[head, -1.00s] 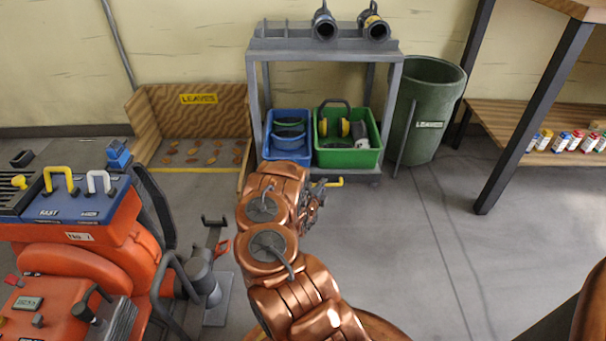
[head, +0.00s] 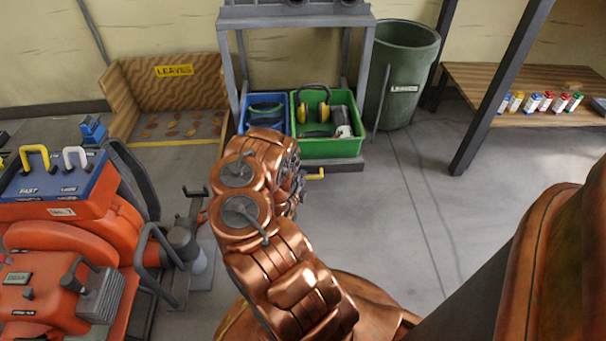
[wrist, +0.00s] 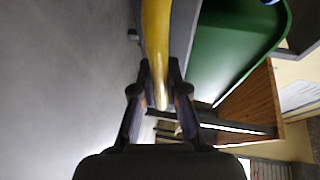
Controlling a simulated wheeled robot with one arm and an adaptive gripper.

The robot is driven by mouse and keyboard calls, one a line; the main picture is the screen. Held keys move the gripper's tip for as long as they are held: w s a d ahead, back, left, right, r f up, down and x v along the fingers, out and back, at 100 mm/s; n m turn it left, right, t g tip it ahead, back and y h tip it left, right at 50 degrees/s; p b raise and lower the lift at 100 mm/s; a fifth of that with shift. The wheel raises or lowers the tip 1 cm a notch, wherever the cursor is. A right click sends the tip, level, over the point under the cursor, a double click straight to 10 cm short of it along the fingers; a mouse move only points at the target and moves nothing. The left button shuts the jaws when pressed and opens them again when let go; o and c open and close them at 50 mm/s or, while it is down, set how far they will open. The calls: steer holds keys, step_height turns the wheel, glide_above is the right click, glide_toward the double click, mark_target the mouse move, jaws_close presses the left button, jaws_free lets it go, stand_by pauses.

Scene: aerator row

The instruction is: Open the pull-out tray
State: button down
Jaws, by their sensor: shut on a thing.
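The pull-out tray (head: 347,166) is the grey low shelf of the grey cart (head: 296,16). It carries a blue bin (head: 243,119) and a green bin (head: 332,147) and stands partly out toward me. Its yellow handle (head: 316,175) shows just right of my arm in the head view. In the wrist view the yellow handle (wrist: 156,35) runs down between the fingers of my gripper (wrist: 160,75), which is shut on it. In the head view my arm hides the gripper's fingertips and the tray's left front.
An orange machine (head: 62,240) with levers stands close at left. A wooden leaves box (head: 176,97) is left of the cart, and a green barrel (head: 403,75) is right. A bench with small bottles (head: 539,103) is at far right. The floor in the middle right is clear.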

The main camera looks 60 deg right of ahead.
steer(key=shift+w+a, duration=0.15)
steer(key=c, duration=1.2)
jaws_free()
steer(key=shift+s, duration=0.2)
steer(key=shift+v, duration=3.7)
